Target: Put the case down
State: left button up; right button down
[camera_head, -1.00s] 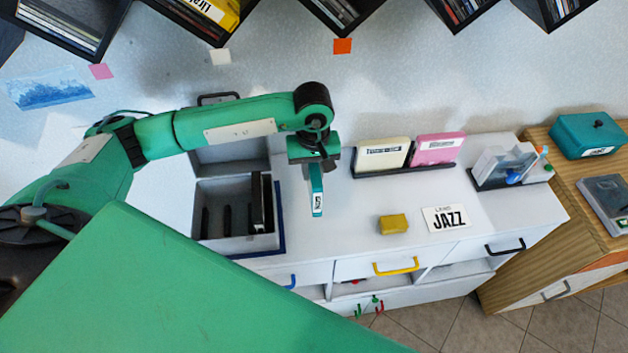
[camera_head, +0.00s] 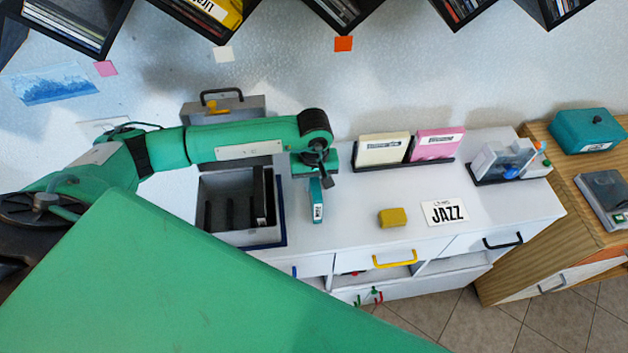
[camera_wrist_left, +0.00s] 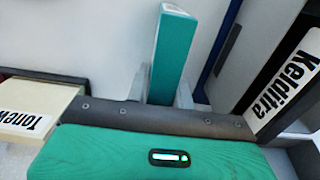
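The case is a slim teal box (camera_head: 316,200) with a white label on its narrow side. It is upright above or on the white counter (camera_head: 350,225), just right of the grey crate. My left gripper (camera_head: 318,180) points down over it. In the left wrist view the teal case (camera_wrist_left: 173,55) sits between the two pale fingers, which look closed against its sides. I cannot tell whether its lower end touches the counter. My right gripper is not in view.
The open grey crate (camera_head: 237,238), with a dark "Kelditra" case (camera_wrist_left: 280,85), stands left. Cream (camera_head: 383,149) and pink (camera_head: 436,145) cases stand in a black rack behind. A yellow block (camera_head: 393,217) and JAZZ card (camera_head: 444,213) lie right. Bare counter lies between.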

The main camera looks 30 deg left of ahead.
pick_arm(q)
jog(key=o, duration=0.3)
jog(key=shift+r, duration=0.15)
jog(key=shift+r+p, duration=0.2)
jog(key=shift+p, duration=0.15)
notch_tip(320, 180, up, 10)
jog(key=b, duration=0.4)
jog(key=shift+r+b, duration=0.15)
jog(key=shift+b, duration=0.25)
jog(key=shift+r, duration=0.7)
